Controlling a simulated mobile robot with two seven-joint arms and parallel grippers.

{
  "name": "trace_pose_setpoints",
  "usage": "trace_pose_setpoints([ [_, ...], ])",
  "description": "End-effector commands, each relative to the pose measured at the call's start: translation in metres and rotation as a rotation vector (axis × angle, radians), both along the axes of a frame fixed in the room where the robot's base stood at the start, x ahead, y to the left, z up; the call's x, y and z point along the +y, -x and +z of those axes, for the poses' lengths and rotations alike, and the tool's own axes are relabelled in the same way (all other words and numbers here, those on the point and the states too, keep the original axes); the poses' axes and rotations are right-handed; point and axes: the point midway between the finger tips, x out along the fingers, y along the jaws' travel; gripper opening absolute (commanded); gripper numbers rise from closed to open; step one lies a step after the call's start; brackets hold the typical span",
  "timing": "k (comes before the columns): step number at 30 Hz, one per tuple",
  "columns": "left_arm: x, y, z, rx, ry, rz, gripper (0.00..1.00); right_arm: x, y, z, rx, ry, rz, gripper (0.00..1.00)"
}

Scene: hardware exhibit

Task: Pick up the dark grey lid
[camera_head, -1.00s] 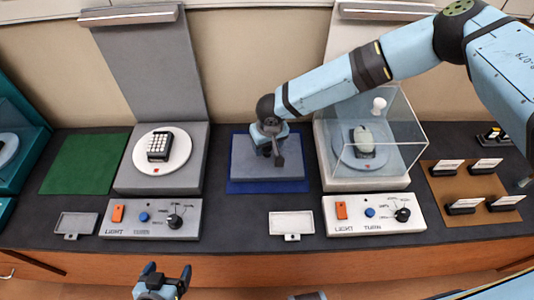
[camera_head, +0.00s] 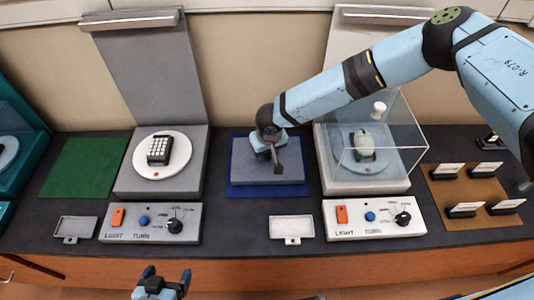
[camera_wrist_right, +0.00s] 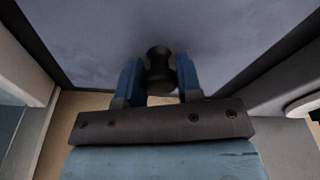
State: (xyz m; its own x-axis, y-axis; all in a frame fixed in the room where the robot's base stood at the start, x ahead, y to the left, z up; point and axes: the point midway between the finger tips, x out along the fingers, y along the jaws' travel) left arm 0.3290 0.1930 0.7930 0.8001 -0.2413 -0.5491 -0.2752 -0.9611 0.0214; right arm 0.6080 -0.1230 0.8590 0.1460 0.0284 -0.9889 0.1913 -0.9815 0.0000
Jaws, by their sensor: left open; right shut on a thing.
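The dark grey lid (camera_head: 250,176) is a flat rectangular slab over the blue mat (camera_head: 234,190) in the middle of the counter. My right gripper (camera_head: 274,158) is above it, pointing down. In the right wrist view, the gripper's two blue fingers (camera_wrist_right: 159,80) are shut on the lid's black knob (camera_wrist_right: 158,65), with the lid's flat face (camera_wrist_right: 215,30) filling the background. I cannot tell whether the lid touches the mat. My left gripper (camera_head: 167,276) is open and empty, low in the head view in front of the counter.
A clear display case (camera_head: 400,150) stands close to the right of the lid. A grey pedestal with a white turntable (camera_head: 180,168) stands to the left. Control boxes (camera_head: 375,228) (camera_head: 150,222) and a small white tray (camera_head: 291,226) line the front. A green mat (camera_head: 85,167) lies empty.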

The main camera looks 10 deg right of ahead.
Motion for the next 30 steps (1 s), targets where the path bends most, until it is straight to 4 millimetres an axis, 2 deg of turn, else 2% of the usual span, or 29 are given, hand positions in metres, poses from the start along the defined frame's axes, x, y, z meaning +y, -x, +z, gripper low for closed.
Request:
trace_pose_setpoints([
  [5,0.000,0.000,0.000,0.000,0.000,0.000,0.90,0.000,-0.001,0.015,-0.002,-0.001,-0.001,0.05],
  [8,0.000,0.000,0.000,0.000,0.000,0.000,0.90,0.000,-0.001,0.030,-0.003,-0.003,-0.001,0.05],
  [21,0.000,0.001,-0.002,0.003,-0.001,0.000,0.90,0.000,-0.001,0.139,-0.003,-0.003,-0.001,0.05],
  [27,0.000,0.001,-0.002,0.004,-0.001,0.000,0.90,0.000,0.000,0.175,-0.003,-0.002,0.000,0.05],
  [30,0.000,0.001,-0.002,0.004,-0.001,0.000,0.90,0.000,-0.001,0.187,-0.002,-0.001,-0.001,0.05],
])
